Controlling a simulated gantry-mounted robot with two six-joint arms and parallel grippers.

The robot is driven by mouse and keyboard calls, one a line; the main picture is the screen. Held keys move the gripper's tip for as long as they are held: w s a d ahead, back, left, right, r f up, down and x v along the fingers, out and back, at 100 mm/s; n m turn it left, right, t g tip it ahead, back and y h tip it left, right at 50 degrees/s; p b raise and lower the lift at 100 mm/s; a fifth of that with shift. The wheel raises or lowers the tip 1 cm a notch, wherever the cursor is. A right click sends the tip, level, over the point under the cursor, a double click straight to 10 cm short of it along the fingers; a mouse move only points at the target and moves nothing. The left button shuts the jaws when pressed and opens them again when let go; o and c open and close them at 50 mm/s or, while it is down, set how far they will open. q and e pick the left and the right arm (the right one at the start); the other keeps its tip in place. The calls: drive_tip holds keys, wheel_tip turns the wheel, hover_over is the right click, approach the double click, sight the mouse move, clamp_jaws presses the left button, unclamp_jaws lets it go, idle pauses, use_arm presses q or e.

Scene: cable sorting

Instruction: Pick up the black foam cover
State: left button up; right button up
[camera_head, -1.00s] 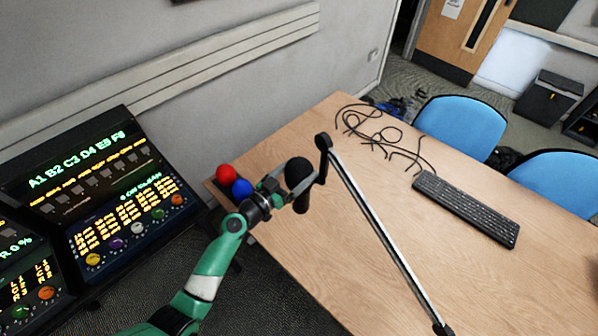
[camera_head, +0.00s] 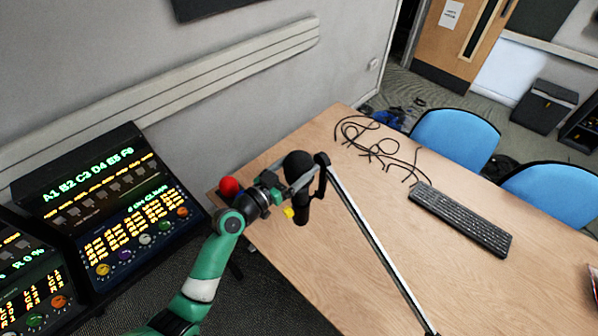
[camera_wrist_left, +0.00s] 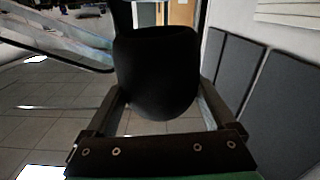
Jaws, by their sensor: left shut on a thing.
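The black foam cover (camera_head: 298,164) is a rounded dark cap at the upper end of a black microphone (camera_head: 302,211) at the boom arm's end. My left gripper (camera_head: 297,184) reaches it from the left and is shut on it, just below its round top. In the left wrist view the foam cover (camera_wrist_left: 157,72) fills the space between the two fingers, one on each side. The cover appears still in line with the microphone body; the join between them is hidden by the gripper. My right gripper is not in view.
A silver boom arm (camera_head: 370,235) slants across the wooden table (camera_head: 300,265). A red ball (camera_head: 229,187) and a small yellow thing (camera_head: 289,212) are near my gripper. Black cables (camera_head: 375,148) and a keyboard (camera_head: 460,219) lie to the right. Control panels (camera_head: 110,215) stand left.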

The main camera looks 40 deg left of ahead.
use_arm(q)
wheel_tip(320, 180, up, 8)
drive_tip(key=shift+r+p, duration=0.25)
drive_tip(key=shift+p, duration=0.7)
wheel_tip(320, 180, up, 9)
drive_tip(key=p, duration=0.8)
drive_tip(key=shift+r, duration=0.2)
